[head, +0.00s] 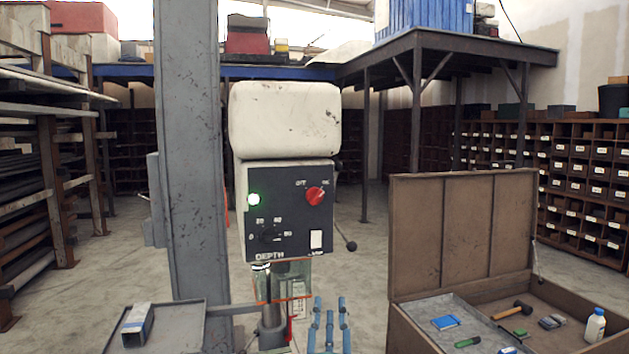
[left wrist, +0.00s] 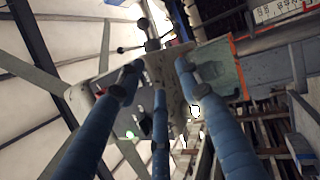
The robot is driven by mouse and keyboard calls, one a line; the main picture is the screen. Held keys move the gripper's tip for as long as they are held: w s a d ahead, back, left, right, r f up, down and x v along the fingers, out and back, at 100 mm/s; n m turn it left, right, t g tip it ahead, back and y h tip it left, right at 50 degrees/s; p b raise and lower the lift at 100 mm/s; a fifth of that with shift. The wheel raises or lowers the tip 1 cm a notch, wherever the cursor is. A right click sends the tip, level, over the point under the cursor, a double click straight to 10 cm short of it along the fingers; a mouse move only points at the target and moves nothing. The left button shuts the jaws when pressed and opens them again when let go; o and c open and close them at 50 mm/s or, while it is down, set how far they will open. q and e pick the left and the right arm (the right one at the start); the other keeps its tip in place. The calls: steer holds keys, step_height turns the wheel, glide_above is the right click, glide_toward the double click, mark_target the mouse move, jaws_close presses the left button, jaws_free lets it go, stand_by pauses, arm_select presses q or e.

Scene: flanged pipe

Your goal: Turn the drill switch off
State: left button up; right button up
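The drill press (head: 287,120) stands in the middle of the head view, with a dark control panel (head: 286,240) on its front. The red rotary switch (head: 316,196) sits at the panel's upper right, between an OFF label on its left and another label on its right. I cannot make out the switch there. My right gripper is not visible.
A clear, orange-edged guard (head: 296,282) hangs under the panel. A lever with a black ball (head: 351,245) sticks out at the right. An open brown case (head: 462,240) with tools stands right. A grey column (head: 190,120) and a tray (head: 184,318) are left.

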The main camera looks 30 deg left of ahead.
arm_select(q)
steer(key=s+a+r+n+g+y+p, duration=0.15)
steer(key=r+n, duration=0.25)
steer(key=r, duration=0.4)
steer(key=s+r+n+y+p, duration=0.1)
steer(key=s+r+n, duration=0.15)
steer(key=r, duration=0.55)
steer(key=n+h+p, duration=0.2)
steer(key=n, duration=0.1)
glide_toward(314, 200)
steer(key=shift+m+t, duration=0.25)
steer(key=p+x, duration=0.3)
steer(key=x, duration=0.4)
steer(key=shift+w+a, duration=0.2)
steer(key=shift+w+a+r, duration=0.1)
steer(key=shift+w+a, duration=0.2)
steer(key=shift+w, duration=0.25)
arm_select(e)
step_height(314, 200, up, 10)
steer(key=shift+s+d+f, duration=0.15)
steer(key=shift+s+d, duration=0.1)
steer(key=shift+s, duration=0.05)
arm_select(q)
steer(key=shift+s+a, duration=0.1)
jaws_close()
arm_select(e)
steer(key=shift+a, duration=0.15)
